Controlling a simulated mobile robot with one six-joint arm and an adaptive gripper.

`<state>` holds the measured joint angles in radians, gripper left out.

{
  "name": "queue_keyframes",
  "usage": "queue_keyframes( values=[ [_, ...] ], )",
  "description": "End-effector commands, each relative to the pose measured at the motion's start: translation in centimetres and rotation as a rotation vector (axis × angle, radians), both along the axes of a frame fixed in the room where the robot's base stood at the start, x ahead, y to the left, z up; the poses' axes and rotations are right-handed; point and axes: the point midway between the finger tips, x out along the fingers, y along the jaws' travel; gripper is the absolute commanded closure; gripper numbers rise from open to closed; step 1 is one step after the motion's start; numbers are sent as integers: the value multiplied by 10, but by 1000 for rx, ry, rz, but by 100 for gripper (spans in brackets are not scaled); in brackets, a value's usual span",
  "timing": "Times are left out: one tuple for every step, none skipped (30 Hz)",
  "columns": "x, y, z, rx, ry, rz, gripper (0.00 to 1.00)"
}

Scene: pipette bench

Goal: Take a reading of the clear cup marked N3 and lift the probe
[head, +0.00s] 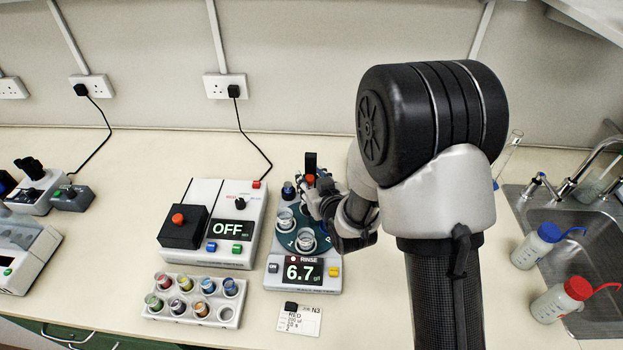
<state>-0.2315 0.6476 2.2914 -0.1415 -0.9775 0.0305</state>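The meter (303,287) stands on the bench with a lit display reading 6.7 and a red light beside the word RINSE. Its round teal plate (286,240) holds clear cups, one at the left (284,218) and one nearer the front (306,240). I cannot read any mark on the cups. A dark upright part with a red top (310,180) rises behind the plate; the probe itself is not clearly visible. My gripper (313,198) is at this upright part, above the plate's right rear. Its fingers are small and dark, and my arm hides the plate's right side.
A white card marked N3 (308,327) lies before the meter. Left are a device reading OFF (230,255) and a rack of coloured vials (160,310). A sink (590,240) with two wash bottles is at right. Bare bench lies right of the card.

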Motion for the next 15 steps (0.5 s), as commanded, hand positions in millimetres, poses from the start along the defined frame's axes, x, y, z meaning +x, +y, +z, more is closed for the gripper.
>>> queue_keyframes(
  values=[
    [0, 0, 0, 0, 0, 0, 68],
    [0, 0, 0, 0, 0, 0, 70],
    [0, 0, 0, 0, 0, 0, 73],
    [0, 0, 0, 0, 0, 0, 75],
    [0, 0, 0, 0, 0, 0, 77],
    [0, 0, 0, 0, 0, 0, 80],
    [0, 0, 0, 0, 0, 0, 82],
    [0, 0, 0, 0, 0, 0, 84],
    [0, 0, 0, 0, 0, 0, 86],
    [0, 0, 0, 0, 0, 0, 88],
    [0, 0, 0, 0, 0, 0, 90],
    [0, 0, 0, 0, 0, 0, 93],
    [0, 0, 0, 0, 0, 0, 95],
    [0, 0, 0, 0, 0, 0, 97],
    [0, 0, 0, 0, 0, 0, 100]
  ],
)
